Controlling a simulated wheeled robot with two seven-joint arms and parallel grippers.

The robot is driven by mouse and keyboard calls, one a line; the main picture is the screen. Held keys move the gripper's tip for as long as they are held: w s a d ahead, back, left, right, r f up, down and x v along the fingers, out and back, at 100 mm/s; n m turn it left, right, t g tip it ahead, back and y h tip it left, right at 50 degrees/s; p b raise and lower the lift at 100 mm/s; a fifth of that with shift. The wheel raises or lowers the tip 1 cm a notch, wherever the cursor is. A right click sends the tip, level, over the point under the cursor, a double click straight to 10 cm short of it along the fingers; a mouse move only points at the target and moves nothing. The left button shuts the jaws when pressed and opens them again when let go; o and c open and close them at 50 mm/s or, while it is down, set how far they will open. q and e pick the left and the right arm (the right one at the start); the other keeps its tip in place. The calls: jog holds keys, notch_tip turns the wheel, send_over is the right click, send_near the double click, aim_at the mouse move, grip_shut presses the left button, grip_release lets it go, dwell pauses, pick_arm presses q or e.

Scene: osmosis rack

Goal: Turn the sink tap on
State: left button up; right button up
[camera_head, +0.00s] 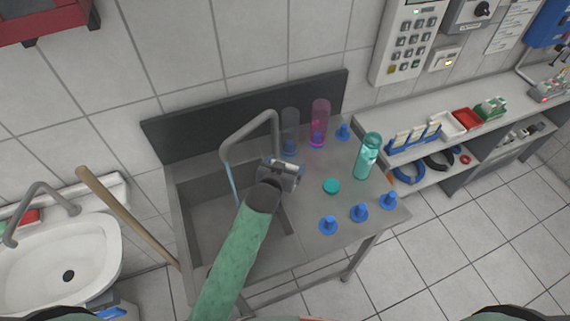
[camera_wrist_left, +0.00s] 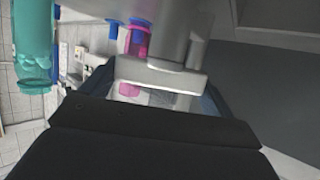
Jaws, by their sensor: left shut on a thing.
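The grey sink tap (camera_head: 250,128) arches over the steel sink basin (camera_head: 185,205). A thin light-blue streak (camera_head: 233,184) drops from its spout into the basin and looks like running water. My left gripper (camera_head: 281,166) is at the foot of the tap, at the basin's right side, and hides the tap's base. In the left wrist view the grey metal tap body and a flat bar (camera_wrist_left: 160,74) sit right at the dark gripper fingers. The gripper is shut on this tap part, which appears to be the handle. My right gripper is not in view.
A clear bottle, a pink bottle (camera_head: 320,125) and a teal bottle (camera_head: 368,157) stand on the counter right of the tap. A white washbasin (camera_head: 60,250) and a wooden handle (camera_head: 125,215) are at left.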

pick_arm(q)
jog(key=shift+r+n+y, duration=0.1)
jog(key=shift+n+y, duration=0.4)
jog(key=shift+y, duration=0.1)
